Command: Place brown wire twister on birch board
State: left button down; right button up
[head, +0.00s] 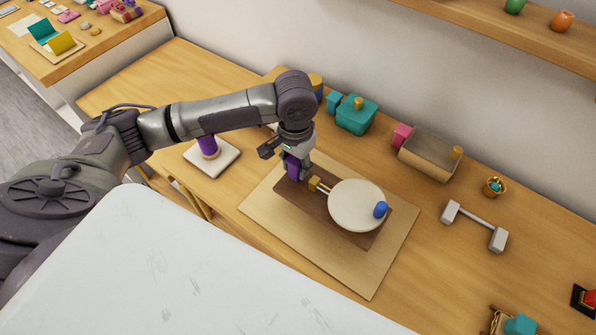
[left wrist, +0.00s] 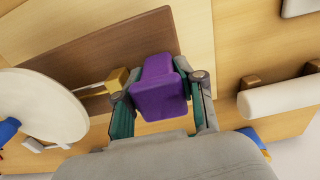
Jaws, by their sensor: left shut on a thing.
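The brown wire twister (head: 362,238) has a dark brown base, a cream disc with a blue knob, a brass block and a purple block. It lies over the birch board (head: 300,229), a pale tan panel on the wooden counter. It looks flat on the board, but a small gap cannot be ruled out. My left gripper (head: 293,172) points down at the twister's left end, shut on its purple block. The left wrist view shows the purple block (left wrist: 160,88) between the fingers, with the brown base (left wrist: 110,52) beyond. My right gripper is not in view.
A purple-handled tool on a white base (head: 228,160) stands left of the board. A teal box (head: 357,114) and a tan box with a pink end (head: 428,158) stand behind. A grey double-ended tool (head: 475,222) lies right. A white surface (head: 150,270) fills the front.

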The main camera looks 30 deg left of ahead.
pick_arm(q)
jog(key=shift+w+f, duration=0.15)
jog(key=shift+w, duration=0.1)
jog(key=shift+f, duration=0.35)
notch_tip(320, 180, down, 2)
jog(key=shift+s+f+p, duration=0.1)
jog(key=shift+f+p, duration=0.1)
jog(key=shift+p, duration=0.25)
jog(key=shift+f, duration=0.45)
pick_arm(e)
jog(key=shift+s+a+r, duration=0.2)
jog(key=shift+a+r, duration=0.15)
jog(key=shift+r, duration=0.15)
pick_arm(q)
jog(key=c, duration=0.7)
grip_release()
